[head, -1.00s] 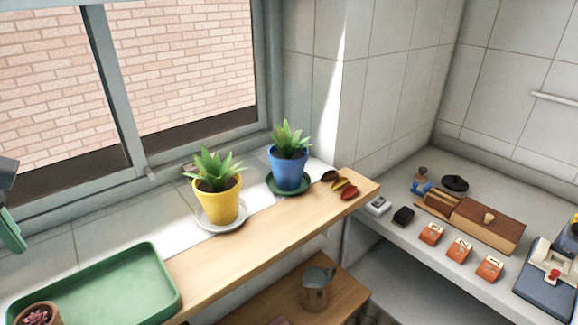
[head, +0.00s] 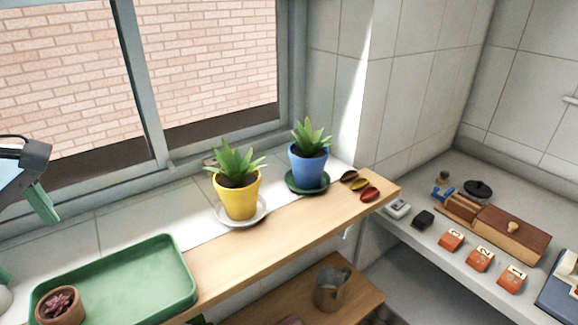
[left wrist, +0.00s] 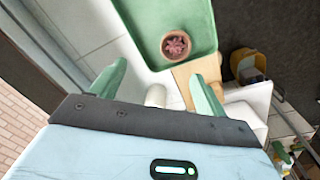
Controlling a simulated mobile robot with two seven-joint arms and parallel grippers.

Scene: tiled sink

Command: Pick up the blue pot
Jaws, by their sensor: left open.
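The blue pot (head: 308,168) holds a spiky green plant and stands upright on a dark green saucer (head: 325,184), near the right end of the wooden shelf in the head view. My left gripper (head: 27,238) shows at the left edge of the head view, well to the left of the blue pot. In the left wrist view its green fingers (left wrist: 158,88) are spread with nothing held between them. The blue pot does not show in the left wrist view. My right gripper is not in view.
A yellow pot (head: 240,200) with a plant stands on a white saucer (head: 262,213), left of the blue pot. A green tray (head: 125,265) holds a small terracotta pot (head: 60,306). Seed-like pieces (head: 359,184) lie right of the blue pot. The window is behind.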

